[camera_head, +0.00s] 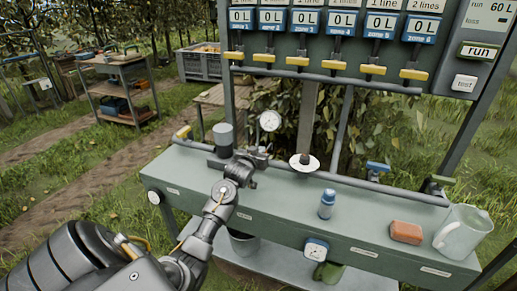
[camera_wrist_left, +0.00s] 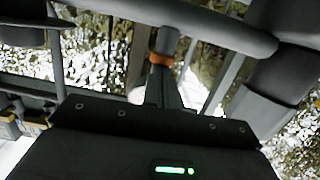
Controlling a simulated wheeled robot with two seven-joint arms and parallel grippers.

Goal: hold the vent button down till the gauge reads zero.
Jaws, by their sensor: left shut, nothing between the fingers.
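A round white dial gauge (camera_head: 270,121) stands on the pipe at the back of the green bench; its needle is too small to read. My left gripper (camera_head: 262,154) is just below it, at the pipe, beside a grey cylinder (camera_head: 222,138). In the left wrist view my gripper's fingers (camera_wrist_left: 161,84) are shut with nothing between them. An orange ring (camera_wrist_left: 160,58) on a grey stub shows right at their tips; I cannot tell whether they touch it. I cannot make out the vent button for certain; my gripper may hide it in the head view. My right gripper is out of view.
The bench (camera_head: 285,215) carries a blue bottle (camera_head: 327,204), an orange block (camera_head: 406,232) and a clear jug (camera_head: 463,232). A white disc (camera_head: 304,168) stands right of my gripper. A pipe with yellow handles (camera_head: 298,61) runs above. The bench front's middle top is clear.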

